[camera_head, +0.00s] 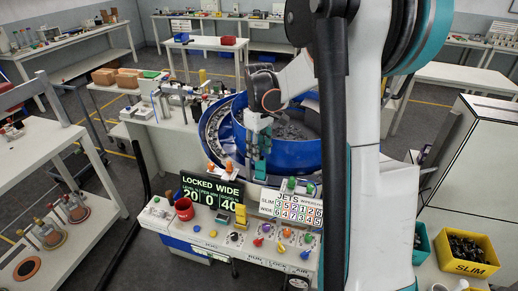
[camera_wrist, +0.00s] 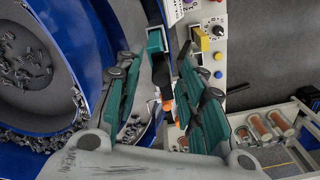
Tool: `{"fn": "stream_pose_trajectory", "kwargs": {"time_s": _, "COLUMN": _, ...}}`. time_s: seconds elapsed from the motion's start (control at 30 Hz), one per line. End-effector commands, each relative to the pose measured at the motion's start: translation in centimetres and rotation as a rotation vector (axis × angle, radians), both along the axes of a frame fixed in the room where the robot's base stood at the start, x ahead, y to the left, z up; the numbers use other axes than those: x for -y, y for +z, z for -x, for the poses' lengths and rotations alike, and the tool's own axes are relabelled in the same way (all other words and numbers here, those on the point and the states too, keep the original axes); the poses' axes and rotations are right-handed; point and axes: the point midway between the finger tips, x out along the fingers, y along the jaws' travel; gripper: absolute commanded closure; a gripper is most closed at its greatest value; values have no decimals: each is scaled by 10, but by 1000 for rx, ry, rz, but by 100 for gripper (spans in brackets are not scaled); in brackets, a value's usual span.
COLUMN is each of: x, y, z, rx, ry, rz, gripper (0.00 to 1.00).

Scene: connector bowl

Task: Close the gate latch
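My gripper (camera_head: 258,143) points down at the front rim of the blue bowl, above the front panel. In the wrist view my gripper (camera_wrist: 157,66) has its two teal-and-dark fingers apart, with a gap between them. A teal block with a black part (camera_wrist: 160,74) shows in that gap, apparently clear of both fingers; it may be the gate latch, but I cannot tell its position. An orange knob (camera_wrist: 167,104) shows deeper between the fingers. In the head view my fingers and arm hide much of this area.
The blue bowl (camera_head: 215,135) holds many small dark parts. The front panel (camera_head: 215,236) carries coloured knobs, a red cup (camera_head: 184,208), a "LOCKED WIDE" display (camera_head: 212,192) and a white "JETS" board (camera_head: 290,205). A yellow "SLIM" bin (camera_head: 466,254) stands at right.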

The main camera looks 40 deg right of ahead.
Motion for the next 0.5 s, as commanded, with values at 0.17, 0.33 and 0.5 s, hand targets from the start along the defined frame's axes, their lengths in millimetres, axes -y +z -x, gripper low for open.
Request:
{"fn": "stream_pose_trajectory", "kwargs": {"time_s": 0.17, "x": 0, "y": 23, "z": 0, "rx": 0, "ry": 0, "rz": 0, "gripper": 64}}
{"fn": "stream_pose_trajectory", "kwargs": {"time_s": 0.33, "x": 0, "y": 59, "z": 0, "rx": 0, "ry": 0, "rz": 0, "gripper": 64}}
{"fn": "stream_pose_trajectory", "kwargs": {"time_s": 0.5, "x": 0, "y": 90, "z": 0, "rx": 0, "ry": 0, "rz": 0, "gripper": 64}}
